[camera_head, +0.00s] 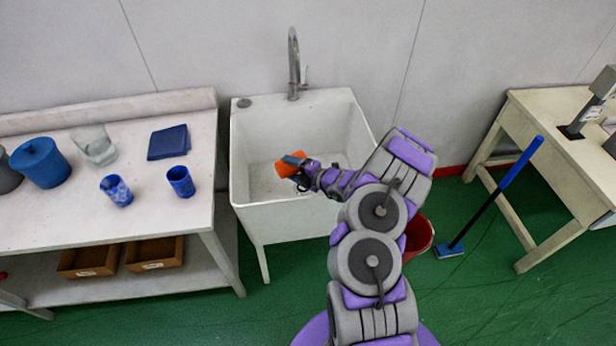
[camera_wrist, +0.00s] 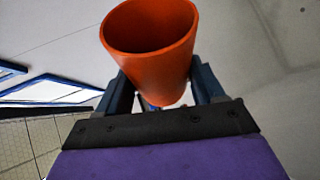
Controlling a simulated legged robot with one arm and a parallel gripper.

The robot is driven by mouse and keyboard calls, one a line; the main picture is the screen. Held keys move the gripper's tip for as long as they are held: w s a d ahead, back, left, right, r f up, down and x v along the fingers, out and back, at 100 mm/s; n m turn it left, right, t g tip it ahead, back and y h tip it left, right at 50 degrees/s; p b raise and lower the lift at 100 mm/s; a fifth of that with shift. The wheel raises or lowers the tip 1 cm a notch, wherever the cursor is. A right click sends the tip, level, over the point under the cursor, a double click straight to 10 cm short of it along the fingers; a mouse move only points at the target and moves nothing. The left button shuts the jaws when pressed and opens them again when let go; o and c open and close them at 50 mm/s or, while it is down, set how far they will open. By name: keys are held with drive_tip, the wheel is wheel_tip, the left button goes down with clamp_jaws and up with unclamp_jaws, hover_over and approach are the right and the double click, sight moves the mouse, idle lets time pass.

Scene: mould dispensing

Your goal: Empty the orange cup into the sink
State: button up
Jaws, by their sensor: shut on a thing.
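The orange cup (camera_head: 287,167) is over the white sink (camera_head: 240,180), in the head view. My gripper (camera_head: 296,160) is shut on it. In the wrist view the cup (camera_wrist: 160,68) sits between the two blue fingers of my gripper (camera_wrist: 165,90), its open mouth facing up in that picture. In the head view the cup looks tilted. The visible inside wall is orange; I cannot tell whether anything is in it. The sink basin below looks white and bare, partly hidden by my arm.
A grey faucet (camera_head: 293,65) stands at the sink's back. The left table (camera_head: 60,215) holds blue cups (camera_head: 181,181), a clear container (camera_head: 94,146) and a blue lidded pot (camera_head: 40,162). A red bucket (camera_head: 420,236) and a blue-handled brush (camera_head: 495,205) stand right of the sink.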

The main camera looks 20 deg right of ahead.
drive_tip(key=shift+a+f+n+h+b, duration=0.35)
drive_tip(key=shift+f+n+b, duration=0.4)
drive_tip(key=shift+b, duration=0.5)
drive_tip(key=shift+w+a+r, duration=0.1)
drive_tip(key=shift+a+r, duration=0.05)
drive_tip(key=shift+r, duration=0.1)
drive_tip(key=shift+a+r+n+g+h+b, duration=0.25)
drive_tip(key=shift+a+n+g+h+b, duration=0.05)
drive_tip(key=shift+a+n+h+b, duration=0.3)
drive_tip(key=shift+r+n+h, duration=0.25)
drive_tip(key=shift+n+h, duration=0.1)
drive_tip(key=shift+n, duration=0.1)
drive_tip(key=shift+a+f+n+h+p, duration=0.1)
drive_tip(key=shift+f+n+h+p, duration=0.2)
drive_tip(key=shift+p, duration=1.5)
drive_tip(key=shift+f+n+p, duration=0.1)
drive_tip(key=shift+n+p, duration=0.2)
drive_tip(key=shift+p, duration=0.2)
drive_tip(key=f+n+h+p, duration=0.1)
drive_tip(key=p, duration=0.4)
drive_tip(key=shift+d+f, duration=0.1)
drive_tip(key=shift+d, duration=0.1)
drive_tip(key=shift+h+p, duration=0.4)
drive_tip(key=shift+p, duration=0.5)
